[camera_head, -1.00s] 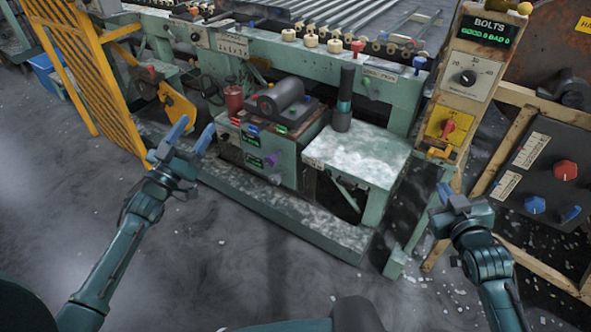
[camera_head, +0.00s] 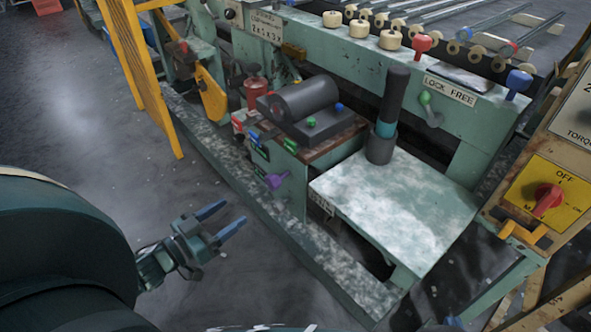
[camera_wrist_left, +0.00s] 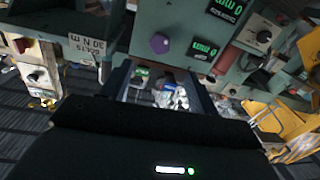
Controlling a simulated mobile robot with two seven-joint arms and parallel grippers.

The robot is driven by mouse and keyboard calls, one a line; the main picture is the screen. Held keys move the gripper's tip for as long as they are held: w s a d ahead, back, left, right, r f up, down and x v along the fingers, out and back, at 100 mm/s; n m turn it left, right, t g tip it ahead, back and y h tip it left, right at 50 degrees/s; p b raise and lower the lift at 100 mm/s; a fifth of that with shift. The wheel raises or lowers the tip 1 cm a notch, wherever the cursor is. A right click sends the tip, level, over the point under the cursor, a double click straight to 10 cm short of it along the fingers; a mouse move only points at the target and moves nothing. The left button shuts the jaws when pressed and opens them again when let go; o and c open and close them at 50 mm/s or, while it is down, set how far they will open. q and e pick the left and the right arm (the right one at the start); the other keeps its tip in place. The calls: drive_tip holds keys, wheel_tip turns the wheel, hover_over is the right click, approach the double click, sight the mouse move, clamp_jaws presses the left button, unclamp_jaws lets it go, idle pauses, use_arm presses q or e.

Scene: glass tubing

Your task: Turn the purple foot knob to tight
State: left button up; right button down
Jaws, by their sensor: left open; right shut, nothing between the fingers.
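The purple foot knob (camera_head: 274,181) sticks out low on the front of the green machine cabinet, below small green displays. It also shows in the left wrist view (camera_wrist_left: 159,43), above and beyond the fingertips. My left gripper (camera_head: 226,217) is open and empty. It is to the left of the knob and lower in the head view, apart from it, with its blue fingers pointing toward the cabinet. In the left wrist view the open fingers (camera_wrist_left: 158,76) frame the area below the knob. Only a blue tip of my right gripper (camera_head: 453,322) shows at the bottom edge.
A green-white shelf (camera_head: 395,205) with a dark upright cylinder (camera_head: 388,115) stands right of the cabinet. A base rail (camera_head: 300,245) runs along the floor in front. A yellow barrier (camera_head: 140,75) is at the left. A yellow switch panel (camera_head: 545,200) is at the right.

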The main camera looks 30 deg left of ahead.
sight(269, 186)
use_arm(q)
drive_tip(key=b+x, duration=0.2)
drive_tip(key=x, duration=1)
drive_tip(key=shift+w+d+f, duration=0.1)
drive_tip(key=shift+w, duration=0.05)
drive_tip(key=shift+w+d, duration=0.25)
drive_tip(key=shift+w, duration=0.4)
use_arm(e)
drive_tip(key=shift+w+a+f+n+t, duration=0.15)
drive_tip(key=shift+w+f+n+t, duration=0.25)
drive_tip(key=shift+w+f, duration=0.3)
use_arm(q)
drive_tip(key=shift+c, duration=0.3)
drive_tip(key=c, duration=0.9)
